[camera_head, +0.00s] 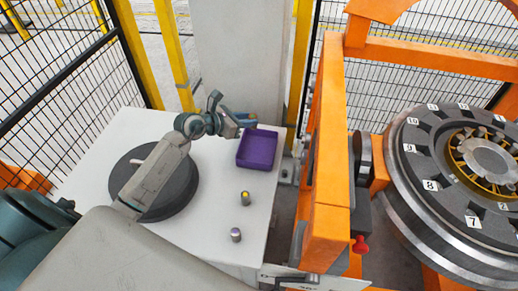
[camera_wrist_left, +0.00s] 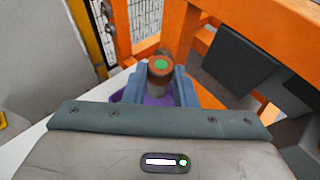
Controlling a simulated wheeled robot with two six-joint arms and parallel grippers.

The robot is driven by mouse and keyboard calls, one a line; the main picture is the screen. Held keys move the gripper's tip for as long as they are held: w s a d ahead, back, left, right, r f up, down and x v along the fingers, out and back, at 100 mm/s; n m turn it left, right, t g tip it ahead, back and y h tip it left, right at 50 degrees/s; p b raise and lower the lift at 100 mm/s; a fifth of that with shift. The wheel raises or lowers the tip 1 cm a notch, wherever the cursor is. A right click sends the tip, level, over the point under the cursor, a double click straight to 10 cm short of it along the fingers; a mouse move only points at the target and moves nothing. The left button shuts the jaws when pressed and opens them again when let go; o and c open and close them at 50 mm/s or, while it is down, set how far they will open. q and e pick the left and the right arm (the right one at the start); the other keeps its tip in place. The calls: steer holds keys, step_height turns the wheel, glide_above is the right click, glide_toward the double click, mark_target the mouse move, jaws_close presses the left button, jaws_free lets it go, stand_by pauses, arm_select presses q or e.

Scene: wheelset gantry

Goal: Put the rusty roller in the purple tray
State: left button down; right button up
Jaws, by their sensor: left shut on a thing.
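The rusty roller (camera_wrist_left: 159,70), with a brown rim and a green spot on its end, stands between the two fingers of my left gripper (camera_wrist_left: 160,88) in the wrist view. My left gripper (camera_head: 244,121) is shut on it. In the head view the gripper is at the far left corner of the purple tray (camera_head: 258,153), and the roller is hard to make out there. The tray sits on the white table and looks empty. In the wrist view, part of the purple tray (camera_wrist_left: 154,101) shows below the roller. My right gripper is not in view.
A roller with a yellow top (camera_head: 246,198) and one with a purple top (camera_head: 236,235) stand on the white table (camera_head: 205,225), nearer than the tray. An orange gantry post (camera_head: 328,150) rises right of the table. A wheelset (camera_head: 460,160) is beyond it.

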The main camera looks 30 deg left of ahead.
arm_select(q)
step_height(320, 180, down, 6)
steer(key=b, duration=0.4)
steer(key=shift+a+r, duration=0.1)
steer(key=shift+r, duration=0.05)
steer(key=c, duration=1.3)
jaws_free()
steer(key=shift+o, duration=1)
